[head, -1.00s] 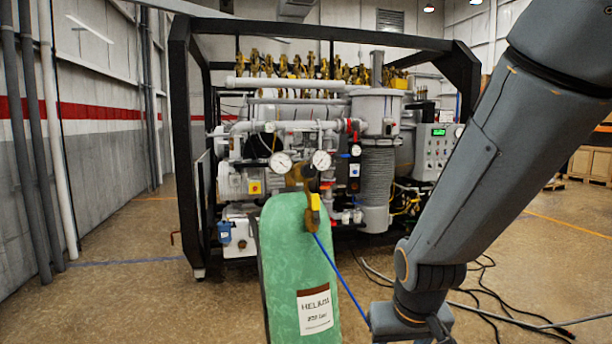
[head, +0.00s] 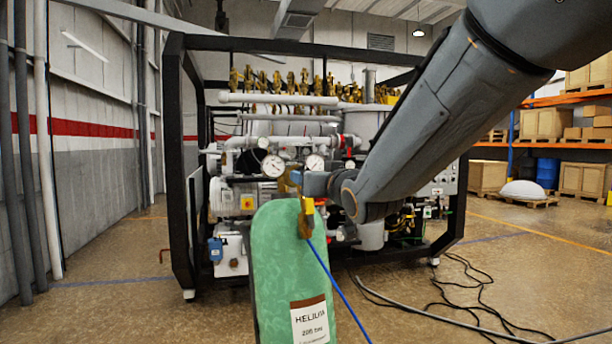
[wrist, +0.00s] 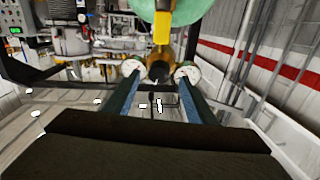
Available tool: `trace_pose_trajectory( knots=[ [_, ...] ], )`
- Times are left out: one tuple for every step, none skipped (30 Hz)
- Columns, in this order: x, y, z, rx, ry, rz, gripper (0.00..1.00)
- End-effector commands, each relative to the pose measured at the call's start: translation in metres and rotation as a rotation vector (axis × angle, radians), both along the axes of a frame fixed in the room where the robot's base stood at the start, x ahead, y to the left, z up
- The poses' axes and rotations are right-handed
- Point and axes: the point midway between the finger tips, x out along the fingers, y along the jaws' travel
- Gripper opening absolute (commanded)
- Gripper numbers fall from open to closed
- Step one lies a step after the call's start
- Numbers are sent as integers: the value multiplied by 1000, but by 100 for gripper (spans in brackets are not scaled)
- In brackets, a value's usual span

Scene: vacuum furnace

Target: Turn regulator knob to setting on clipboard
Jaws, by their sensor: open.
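A green helium cylinder (head: 290,255) stands upright in front of me, with a white label and a blue hose at its valve. On top is a brass regulator (head: 306,215) with two round white gauges, a left gauge (head: 273,166) and a right gauge (head: 315,162). In the wrist view, a dark round knob (wrist: 158,72) shows below the yellow valve part, between the gauges. My gripper (wrist: 159,84) is open there, its two bluish fingers reaching toward the knob, one on each side. Contact cannot be told. In the head view my arm hides part of the regulator. No clipboard is visible.
A black-framed vacuum furnace machine (head: 178,150) stands behind the cylinder. Grey pipes (head: 43,150) run up the left wall. Cables (head: 450,300) lie on the floor at right. Shelving with boxes (head: 545,122) is at the far right. Floor beside the cylinder is open.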

Motion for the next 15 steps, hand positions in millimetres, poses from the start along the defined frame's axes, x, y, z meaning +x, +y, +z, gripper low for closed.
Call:
trace_pose_trajectory(
  knots=[
    [7,2,0,0,2,0,50],
    [11,4,0,0,2,0,50],
    [15,5,0,0,2,0,50],
    [19,6,0,0,2,0,50],
    [22,7,0,0,2,0,50],
    [25,8,0,1,1,0,50],
    [28,8,0,1,1,0,50],
    [30,9,0,0,2,0,50],
    [32,10,-1,-1,2,0,50],
    [33,10,0,0,1,0,50],
    [34,11,0,0,1,0,50],
    [35,11,0,0,1,0,50],
    [36,11,0,0,1,0,50],
    [36,11,0,0,1,0,50],
    [36,11,-1,0,1,0,50]
  ],
)
